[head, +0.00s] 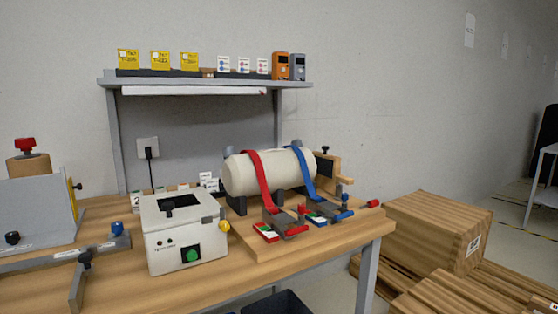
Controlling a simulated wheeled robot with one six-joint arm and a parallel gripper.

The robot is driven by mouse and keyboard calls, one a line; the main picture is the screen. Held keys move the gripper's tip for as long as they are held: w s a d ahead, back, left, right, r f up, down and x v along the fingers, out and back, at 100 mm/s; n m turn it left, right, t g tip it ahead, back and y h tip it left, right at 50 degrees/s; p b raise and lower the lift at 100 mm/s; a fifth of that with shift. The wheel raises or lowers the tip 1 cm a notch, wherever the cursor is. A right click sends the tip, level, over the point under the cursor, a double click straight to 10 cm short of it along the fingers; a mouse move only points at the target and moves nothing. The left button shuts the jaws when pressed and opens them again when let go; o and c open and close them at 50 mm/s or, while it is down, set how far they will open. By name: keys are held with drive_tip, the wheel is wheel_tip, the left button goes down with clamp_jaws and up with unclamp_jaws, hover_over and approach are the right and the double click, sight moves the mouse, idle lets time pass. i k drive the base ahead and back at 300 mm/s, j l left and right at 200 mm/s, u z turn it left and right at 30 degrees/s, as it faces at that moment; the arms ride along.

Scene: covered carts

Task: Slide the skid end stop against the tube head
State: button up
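A white tube (238,176) lies on its side on dark supports on a wooden skid (262,242). A red strap (257,178) and a blue strap (303,175) pass over it. The skid end stop (337,172), a wooden upright with a dark pad and a black knob on top, stands at the tube's right end. The tube head there is mostly turned away, and I cannot tell whether the pad touches it or stands apart. A red-tipped handle (373,204) sticks out to the right below the stop. My gripper is not in view.
A white box with a green button (188,240) stands left of the skid. A grey fixture (38,210) fills the bench's left end. A shelf (205,81) hangs above the bench. Wooden crates (437,225) stand on the floor close to the bench's right end.

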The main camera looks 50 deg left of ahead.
sight(328, 176)
drive_tip(key=u, duration=1.4)
